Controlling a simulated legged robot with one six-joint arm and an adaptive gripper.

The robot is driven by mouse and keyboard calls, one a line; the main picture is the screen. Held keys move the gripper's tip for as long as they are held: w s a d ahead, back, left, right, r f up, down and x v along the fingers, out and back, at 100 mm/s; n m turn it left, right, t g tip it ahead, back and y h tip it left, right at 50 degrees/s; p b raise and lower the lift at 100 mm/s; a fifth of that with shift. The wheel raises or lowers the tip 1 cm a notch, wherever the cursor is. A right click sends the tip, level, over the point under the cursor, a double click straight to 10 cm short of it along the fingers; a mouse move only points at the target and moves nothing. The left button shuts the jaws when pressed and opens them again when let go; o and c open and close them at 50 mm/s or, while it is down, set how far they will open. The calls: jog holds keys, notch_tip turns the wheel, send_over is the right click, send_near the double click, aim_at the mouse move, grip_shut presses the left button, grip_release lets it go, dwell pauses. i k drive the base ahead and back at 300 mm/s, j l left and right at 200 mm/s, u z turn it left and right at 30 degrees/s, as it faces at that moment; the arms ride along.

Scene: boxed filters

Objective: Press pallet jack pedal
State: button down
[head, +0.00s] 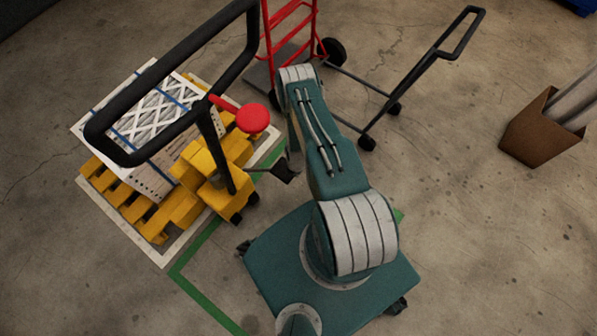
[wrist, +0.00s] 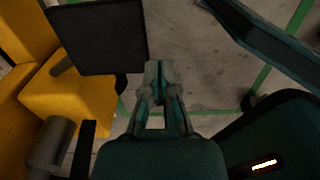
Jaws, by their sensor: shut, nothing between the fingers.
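The yellow pallet jack (head: 205,180) stands at the left with its black loop handle (head: 105,150) raised. Its pedal, a black pad (head: 285,170) on a thin arm, sticks out on its right side. In the wrist view the pedal is a dark square plate (wrist: 98,37) at upper left, beside the yellow body (wrist: 70,95). My gripper (wrist: 160,72) is shut and empty, just right of the pedal plate's lower right corner. I cannot tell whether they touch. In the head view my arm hides most of the gripper.
A pallet with boxed filters (head: 155,125) sits on the jack's forks. A red hand truck (head: 290,30) and a black cart (head: 440,55) stand behind my arm. A cardboard box (head: 535,135) is at right. Floor at lower right is clear.

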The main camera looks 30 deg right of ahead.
aim_at(268, 170)
jog(key=l+u, duration=0.2)
jog(key=u, duration=0.15)
jog(key=k+l+u, duration=0.1)
jog(key=u, duration=0.3)
jog(key=k+l+u, duration=0.1)
jog(key=l+u, duration=0.25)
